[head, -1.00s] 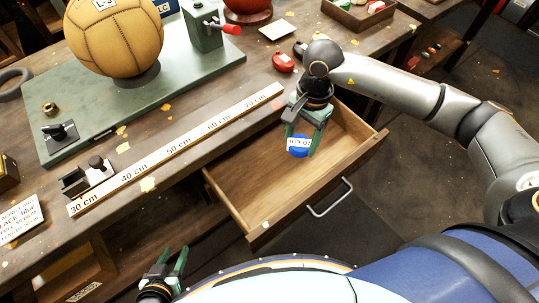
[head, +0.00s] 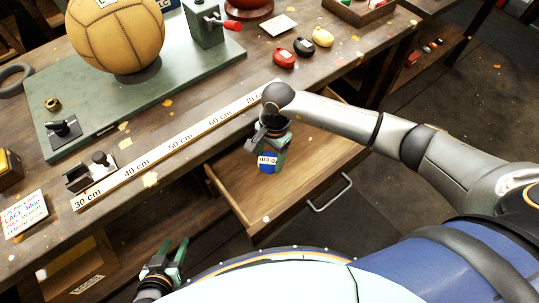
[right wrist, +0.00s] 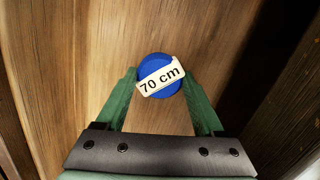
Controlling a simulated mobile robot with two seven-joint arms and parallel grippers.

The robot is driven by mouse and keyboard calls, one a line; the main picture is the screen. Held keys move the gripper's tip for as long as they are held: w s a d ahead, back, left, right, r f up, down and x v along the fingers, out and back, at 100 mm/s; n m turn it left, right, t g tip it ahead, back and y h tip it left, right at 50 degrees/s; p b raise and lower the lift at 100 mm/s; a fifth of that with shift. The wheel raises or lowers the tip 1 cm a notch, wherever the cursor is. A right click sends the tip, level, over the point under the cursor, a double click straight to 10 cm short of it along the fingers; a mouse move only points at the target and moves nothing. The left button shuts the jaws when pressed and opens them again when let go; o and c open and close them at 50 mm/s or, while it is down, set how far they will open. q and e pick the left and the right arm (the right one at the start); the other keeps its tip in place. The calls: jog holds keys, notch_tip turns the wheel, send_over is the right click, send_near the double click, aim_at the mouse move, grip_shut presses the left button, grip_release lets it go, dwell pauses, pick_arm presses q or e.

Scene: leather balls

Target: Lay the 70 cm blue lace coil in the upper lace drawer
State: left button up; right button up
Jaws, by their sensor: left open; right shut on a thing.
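The blue lace coil (head: 267,168) carries a white tag that reads "70 cm" in the right wrist view (right wrist: 158,78). My right gripper (head: 270,160) is shut on the coil, with its green fingers on both sides of it (right wrist: 160,98). It holds the coil over the wooden floor of the open drawer (head: 300,172). I cannot tell whether the coil touches the drawer floor. My left gripper (head: 173,255) is open and empty, low by the front of the bench, left of the drawer.
A ruler strip (head: 180,145) runs along the bench edge. A lace card (head: 24,215) lies at the left. A lower open drawer (head: 85,268) shows at lower left. A tan ball (head: 115,35) stands on a green plate.

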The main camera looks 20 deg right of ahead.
aim_at(273, 157)
jog(key=shift+f, duration=0.1)
jog(key=o, duration=1.1)
notch_tip(273, 157, up, 12)
jog(key=d, duration=0.1)
jog(key=shift+w+d+b, duration=0.2)
jog(key=shift+w+b, duration=0.1)
jog(key=shift+w, duration=0.05)
